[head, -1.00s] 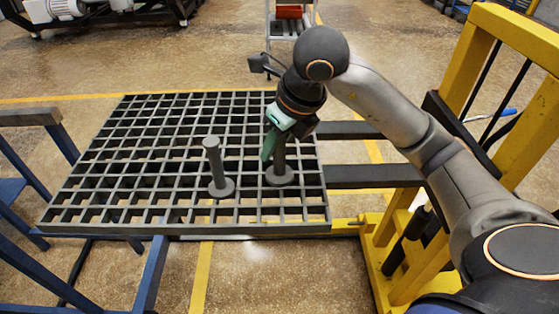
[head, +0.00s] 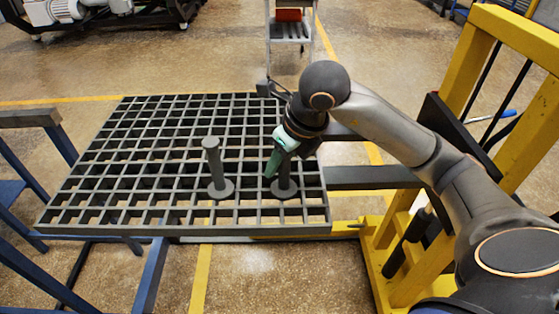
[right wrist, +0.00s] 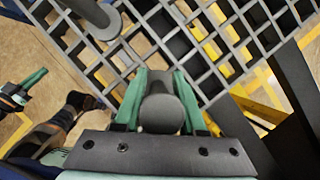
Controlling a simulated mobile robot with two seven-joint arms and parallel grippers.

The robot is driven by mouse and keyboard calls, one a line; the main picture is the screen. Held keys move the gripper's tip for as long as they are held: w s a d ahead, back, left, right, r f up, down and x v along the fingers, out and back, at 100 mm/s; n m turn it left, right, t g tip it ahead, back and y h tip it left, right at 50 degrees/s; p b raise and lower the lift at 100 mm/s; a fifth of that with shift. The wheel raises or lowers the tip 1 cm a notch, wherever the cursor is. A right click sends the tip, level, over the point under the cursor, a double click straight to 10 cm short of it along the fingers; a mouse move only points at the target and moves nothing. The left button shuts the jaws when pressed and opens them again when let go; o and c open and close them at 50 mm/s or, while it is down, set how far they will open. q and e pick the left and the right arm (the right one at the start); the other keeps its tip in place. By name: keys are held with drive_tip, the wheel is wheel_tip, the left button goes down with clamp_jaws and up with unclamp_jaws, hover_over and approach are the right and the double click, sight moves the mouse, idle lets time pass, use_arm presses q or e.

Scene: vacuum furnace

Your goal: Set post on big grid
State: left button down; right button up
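The big grid (head: 60,218) is a dark metal lattice lying flat. My right gripper (head: 277,163) is over its near right part, shut around the upper part of a dark grey post (head: 286,189). The post is upright with its round base low over the grid or on it; I cannot tell which. In the right wrist view the post's round top (right wrist: 161,113) sits between the two green fingers. A second post (head: 214,168) stands upright on the grid to the left, apart from the held one. My left gripper (right wrist: 24,90) shows only at the left edge of the right wrist view, and its opening is unclear.
Yellow lift frame (head: 470,65) with dark forks (head: 370,177) stands right of the grid. Blue stands (head: 150,275) are at the left and below. A small cart (head: 290,28) is behind. The grid's left and far parts are bare.

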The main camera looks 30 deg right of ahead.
drive_tip(key=shift+o, duration=1.3)
drive_tip(key=shift+r, duration=0.1)
drive_tip(key=shift+r, duration=0.25)
drive_tip(key=p+v, duration=0.1)
drive_tip(key=v, duration=1)
drive_tip(key=shift+r+p, duration=0.25)
drive_tip(key=shift+p, duration=0.1)
drive_tip(key=shift+s+d, duration=0.1)
drive_tip(key=shift+s, duration=0.05)
